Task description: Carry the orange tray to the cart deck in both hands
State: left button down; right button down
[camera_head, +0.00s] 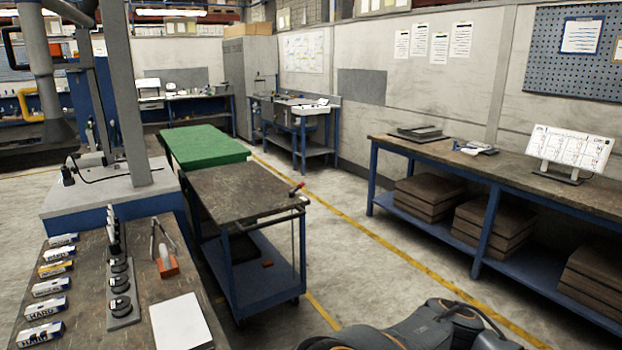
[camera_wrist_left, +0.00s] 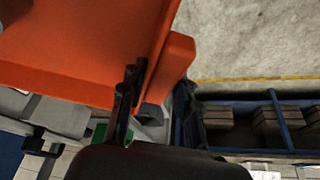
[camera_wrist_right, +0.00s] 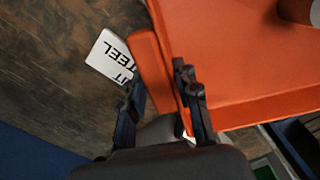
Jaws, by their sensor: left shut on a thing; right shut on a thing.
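The orange tray fills much of the left wrist view (camera_wrist_left: 80,60) and the right wrist view (camera_wrist_right: 230,60); it does not show in the head view. My left gripper (camera_wrist_left: 128,100) is shut on the tray's edge. My right gripper (camera_wrist_right: 165,100) is shut on the tray's wall, one finger on each side. A reddish-brown round thing (camera_wrist_right: 302,10) shows at the tray's far side in the right wrist view; I cannot tell what it is.
A worktop (camera_head: 85,290) with several small boxes stands at the left front. A green-topped cart (camera_head: 203,146) is behind the cart. A long bench (camera_head: 470,165) lines the right wall. Free floor (camera_head: 350,240) lies between cart and bench.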

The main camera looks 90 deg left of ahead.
aim_at(235, 180)
jog(key=u, duration=1.35)
jog(key=i+u, duration=0.2)
jog(key=i, duration=0.85)
jog(key=i+u, duration=0.35)
jog(key=i, duration=0.3)
jog(key=i+u, duration=0.35)
jog(key=i, duration=0.35)
jog(key=i+l+u, duration=0.25)
jog(key=i, duration=1.4)
jog(key=i+u, duration=0.2)
jog(key=i, duration=0.6)
jog(key=i+u, duration=0.25)
jog(key=i, duration=0.5)
jog(key=i+u, duration=0.4)
jog(key=i, duration=0.25)
jog(key=i+l+u, duration=0.1)
jog(key=i+u, duration=0.3)
jog(key=i, duration=0.2)
jog(key=i+u, duration=0.65)
jog(key=i+l+u, duration=0.2)
jog(key=i+u, duration=0.15)
jog(key=i, duration=0.15)
jog(key=i+j+u, duration=0.1)
jog(key=i+u, duration=0.15)
jog(key=u, duration=0.2)
jog(key=i+u, duration=0.25)
jog(key=u, duration=0.25)
jog(key=i+u, duration=0.25)
jog(key=u, duration=0.2)
